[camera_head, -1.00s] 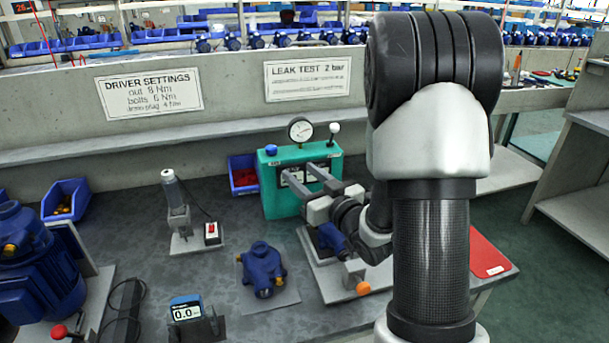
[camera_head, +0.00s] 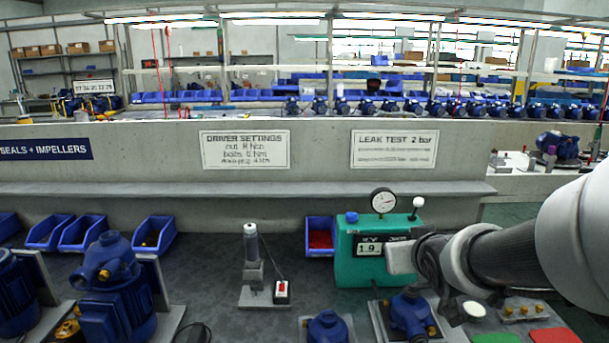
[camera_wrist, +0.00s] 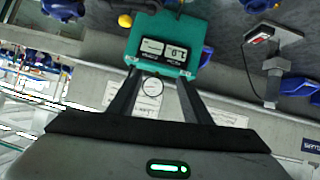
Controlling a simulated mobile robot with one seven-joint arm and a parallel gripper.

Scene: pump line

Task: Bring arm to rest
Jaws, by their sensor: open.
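My arm reaches in from the right edge of the head view. My gripper (camera_head: 402,258) is in front of the right part of the teal leak tester (camera_head: 352,265), above the bench. In the wrist view my gripper (camera_wrist: 158,76) has its two dark fingers spread with nothing held between them. The tester (camera_wrist: 165,42) lies beyond the fingertips in that view, and its round gauge shows between the fingers. The tester's display reads about 1.9. A blue pump (camera_head: 408,315) sits on the fixture below my gripper, apart from it.
Another blue pump (camera_head: 327,328) stands left of the fixture. A driver on a stand (camera_head: 251,265), a red-filled blue bin (camera_head: 320,237) and large motor pumps (camera_head: 110,290) are on the bench. Green and red pads (camera_head: 552,335) lie at the lower right. A low wall with a ledge (camera_head: 250,187) runs behind.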

